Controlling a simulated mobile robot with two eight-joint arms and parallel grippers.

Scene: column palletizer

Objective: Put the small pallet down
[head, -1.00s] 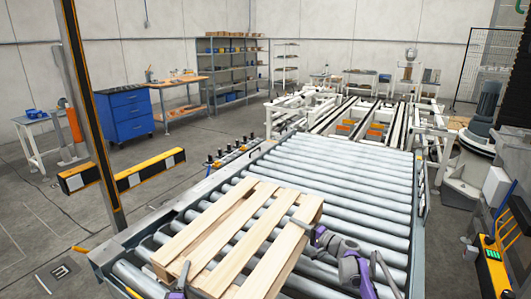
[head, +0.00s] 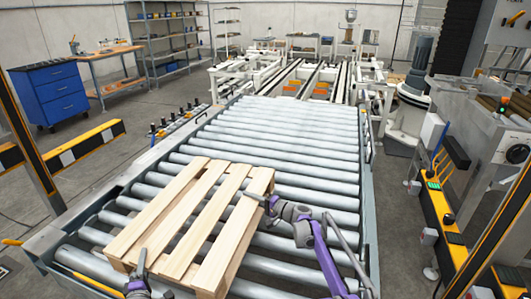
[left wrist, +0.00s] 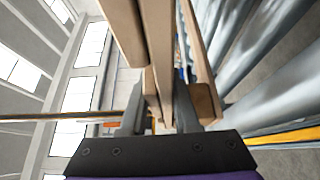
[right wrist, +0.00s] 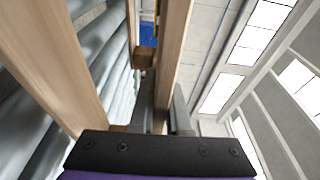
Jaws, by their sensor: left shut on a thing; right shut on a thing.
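The small pallet (head: 205,225) is pale wood with several slats. It lies roughly level at the near end of the roller conveyor (head: 290,172), turned at an angle to the rollers. Whether it touches the rollers or hangs just above them I cannot tell. My left gripper (head: 138,272) is shut on its near left edge. My right gripper (head: 268,204) is shut on its right edge near the far corner. The left wrist view shows pallet boards (left wrist: 157,45) between the fingers. The right wrist view also shows a board (right wrist: 172,60) between the fingers.
The rollers beyond the pallet are bare. A yellow-black barrier (head: 85,145) and post stand left of the conveyor. Yellow-black guarding (head: 445,225) and a machine stand to the right. White chain-conveyor frames (head: 300,78) lie beyond, with a blue cabinet (head: 48,92) at the back left.

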